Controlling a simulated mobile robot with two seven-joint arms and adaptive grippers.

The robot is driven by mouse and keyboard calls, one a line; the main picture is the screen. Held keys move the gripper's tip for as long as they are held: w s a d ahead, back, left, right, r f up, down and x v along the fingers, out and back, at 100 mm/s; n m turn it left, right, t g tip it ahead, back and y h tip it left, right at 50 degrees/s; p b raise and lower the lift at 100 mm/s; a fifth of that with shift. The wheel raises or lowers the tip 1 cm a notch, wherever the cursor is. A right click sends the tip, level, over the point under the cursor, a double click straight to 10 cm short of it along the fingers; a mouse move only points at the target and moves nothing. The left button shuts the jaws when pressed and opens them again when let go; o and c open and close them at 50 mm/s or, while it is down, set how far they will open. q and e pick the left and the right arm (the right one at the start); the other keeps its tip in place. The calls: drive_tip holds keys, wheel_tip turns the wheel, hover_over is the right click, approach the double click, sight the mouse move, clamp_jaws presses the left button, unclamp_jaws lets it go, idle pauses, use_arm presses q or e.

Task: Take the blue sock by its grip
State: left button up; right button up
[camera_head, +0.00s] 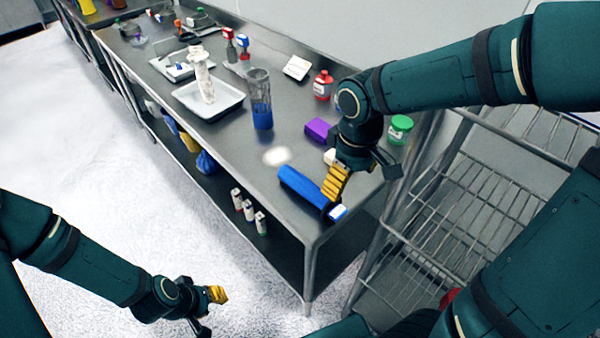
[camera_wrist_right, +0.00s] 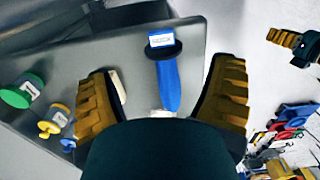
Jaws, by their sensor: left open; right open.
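The blue sock (camera_head: 302,186) is a long blue piece lying near the front right corner of the steel table. One end has a white-and-blue label block (camera_head: 338,212); the right wrist view also shows a black ring beside this label on the blue body (camera_wrist_right: 168,88). My right gripper (camera_head: 345,188) is over the labelled end, partly covering it. In the right wrist view its yellow fingers (camera_wrist_right: 162,72) are spread wide either side of the sock, not visibly touching it. My left gripper (camera_head: 212,308) is open and empty, low in front of the table.
A purple box (camera_head: 318,129), a red-capped bottle (camera_head: 323,85) and a green-lidded jar (camera_head: 400,129) stand near my right arm. A clear cylinder with blue content (camera_head: 260,100) and a white tray (camera_head: 225,108) are farther left. A wire rack (camera_head: 470,205) stands right of the table.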

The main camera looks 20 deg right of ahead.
sight(340, 212)
drive_tip(key=f, duration=0.2)
drive_tip(key=f+b, duration=0.1)
drive_tip(key=f, duration=0.2)
drive_tip(key=f+b, duration=0.1)
drive_tip(key=f, duration=0.2)
drive_tip(key=shift+w+f, duration=0.1)
drive_tip(key=shift+w, duration=0.25)
drive_tip(key=shift+s+a+f+b, duration=0.1)
drive_tip(key=shift+f+b, duration=0.5)
drive_tip(key=shift+f, duration=0.85)
drive_tip(key=shift+a+f+b, duration=0.1)
drive_tip(key=shift+f+b, duration=0.45)
drive_tip(key=shift+f, duration=0.9)
use_arm(q)
drive_tip(key=f, duration=0.2)
drive_tip(key=w+f, duration=0.1)
drive_tip(key=f, duration=0.1)
drive_tip(key=shift+f, duration=0.15)
use_arm(e)
drive_tip(key=shift+r, duration=0.1)
drive_tip(key=c, duration=1.3)
